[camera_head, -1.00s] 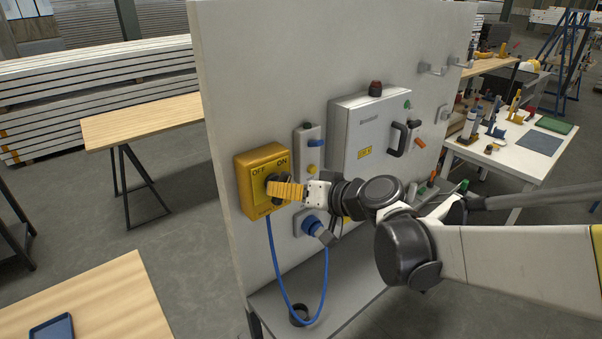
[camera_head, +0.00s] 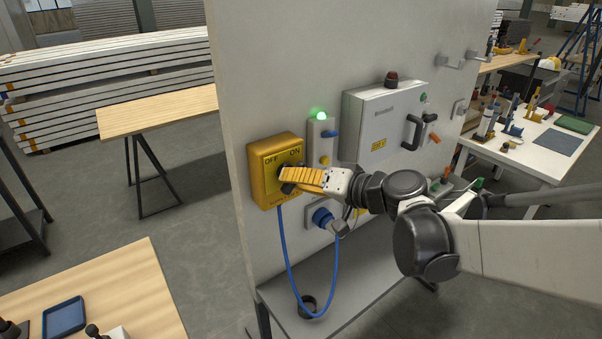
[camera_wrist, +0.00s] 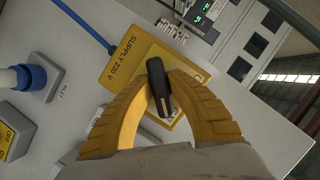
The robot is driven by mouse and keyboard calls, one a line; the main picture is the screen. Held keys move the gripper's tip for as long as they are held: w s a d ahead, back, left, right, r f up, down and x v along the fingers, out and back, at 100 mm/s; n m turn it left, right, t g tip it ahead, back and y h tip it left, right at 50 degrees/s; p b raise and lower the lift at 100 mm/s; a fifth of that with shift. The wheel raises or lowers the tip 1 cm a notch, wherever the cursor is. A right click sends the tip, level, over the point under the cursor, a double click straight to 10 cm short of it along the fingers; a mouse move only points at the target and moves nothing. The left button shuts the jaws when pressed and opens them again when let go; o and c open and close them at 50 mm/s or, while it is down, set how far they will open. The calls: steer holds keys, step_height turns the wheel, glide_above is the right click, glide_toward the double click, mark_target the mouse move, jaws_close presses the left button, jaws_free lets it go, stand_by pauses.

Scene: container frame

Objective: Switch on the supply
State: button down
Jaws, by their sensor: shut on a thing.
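The yellow supply switch box (camera_head: 264,186), marked OFF and ON, is mounted at the left of the upright grey panel. It also shows in the wrist view (camera_wrist: 125,58), with the label SUPPLY 230 V. My gripper (camera_head: 287,180) is at the front of the box, its yellow fingers shut on the black rotary handle (camera_wrist: 158,88). In the head view the fingers hide most of the handle, so its exact pointing there is hard to tell. A lamp (camera_head: 321,116) on the narrow unit right of the box glows green.
A blue cable (camera_head: 284,245) hangs from the box and loops up to a blue plug (camera_head: 323,217) below my wrist. A grey cabinet (camera_head: 375,125) with a black handle is to the right. A shelf (camera_head: 345,290) runs along the panel's foot.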

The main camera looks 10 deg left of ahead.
steer(key=c, duration=1.3)
jaws_free()
steer(key=shift+a, duration=0.15)
steer(key=v, duration=1.2)
steer(key=s+d+f+m+h+b, duration=0.1)
steer(key=s+d+f+h, duration=0.3)
steer(key=d, duration=0.4)
steer(key=s+d+f+m+h+b, duration=0.1)
steer(key=s+d+f+h+b, duration=0.2)
steer(key=s+d+f+h, duration=0.2)
steer(key=s+d+f+m+t+h+b, duration=0.1)
steer(key=s+d+f+h+b, duration=0.2)
steer(key=d+f, duration=0.5)
steer(key=s+d+h, duration=0.1)
steer(key=s+d, duration=0.1)
steer(key=d, duration=0.1)
steer(key=shift+s+f+m+h, duration=0.3)
steer(key=shift+s+f+h, duration=0.05)
steer(key=shift+s+h, duration=0.05)
